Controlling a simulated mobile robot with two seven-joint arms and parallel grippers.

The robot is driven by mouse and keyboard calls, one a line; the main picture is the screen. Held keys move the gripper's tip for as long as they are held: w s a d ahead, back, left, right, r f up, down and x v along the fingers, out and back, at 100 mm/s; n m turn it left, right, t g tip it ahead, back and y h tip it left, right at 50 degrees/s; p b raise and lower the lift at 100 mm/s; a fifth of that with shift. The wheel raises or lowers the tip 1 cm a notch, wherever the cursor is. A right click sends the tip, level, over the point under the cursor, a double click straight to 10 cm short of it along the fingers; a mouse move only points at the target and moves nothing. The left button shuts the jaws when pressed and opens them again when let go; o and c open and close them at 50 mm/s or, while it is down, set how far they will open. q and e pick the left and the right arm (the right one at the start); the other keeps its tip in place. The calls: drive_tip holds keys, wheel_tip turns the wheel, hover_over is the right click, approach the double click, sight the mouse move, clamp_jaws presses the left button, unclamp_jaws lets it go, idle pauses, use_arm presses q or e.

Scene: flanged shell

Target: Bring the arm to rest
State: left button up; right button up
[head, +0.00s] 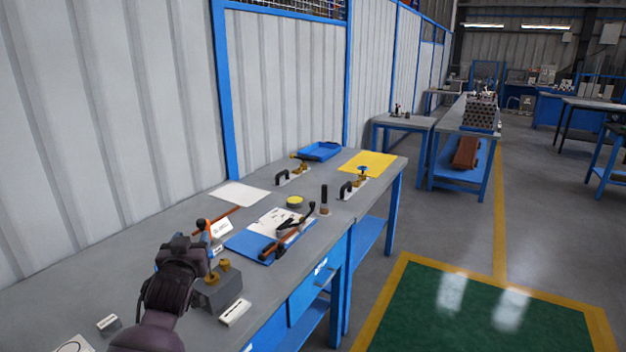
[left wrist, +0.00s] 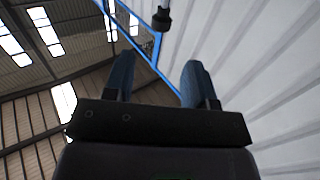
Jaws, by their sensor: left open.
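My left arm comes in from the bottom left over the near part of the grey workbench (head: 190,260). Its left gripper (head: 206,232) is raised above the bench, beside a grey block with brass-coloured knobs (head: 218,290). In the left wrist view the two blue fingers of this gripper (left wrist: 158,78) stand apart, with nothing between them. They point up toward the wall and ceiling. My right gripper is in neither view.
A blue mat (head: 250,244) with tools and a white sheet lies past the gripper. Toggle clamps (head: 350,188), a yellow sheet (head: 368,164) and a blue tray (head: 320,151) are farther along. A corrugated wall (head: 110,110) borders the bench. Open floor lies right.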

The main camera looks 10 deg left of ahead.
use_arm(q)
drive_tip(key=s+d+f+m+h, duration=0.4)
drive_tip(key=s+d+f, duration=0.3)
drive_tip(key=s+f, duration=0.35)
drive_tip(key=s+f+g, duration=0.5)
drive_tip(key=s+f, duration=1.2)
drive_tip(key=s, duration=0.4)
drive_tip(key=shift+d+g, duration=0.3)
drive_tip(key=shift+d, duration=0.15)
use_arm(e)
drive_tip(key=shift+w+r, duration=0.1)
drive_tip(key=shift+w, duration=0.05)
use_arm(q)
drive_tip(key=shift+s+f, duration=0.1)
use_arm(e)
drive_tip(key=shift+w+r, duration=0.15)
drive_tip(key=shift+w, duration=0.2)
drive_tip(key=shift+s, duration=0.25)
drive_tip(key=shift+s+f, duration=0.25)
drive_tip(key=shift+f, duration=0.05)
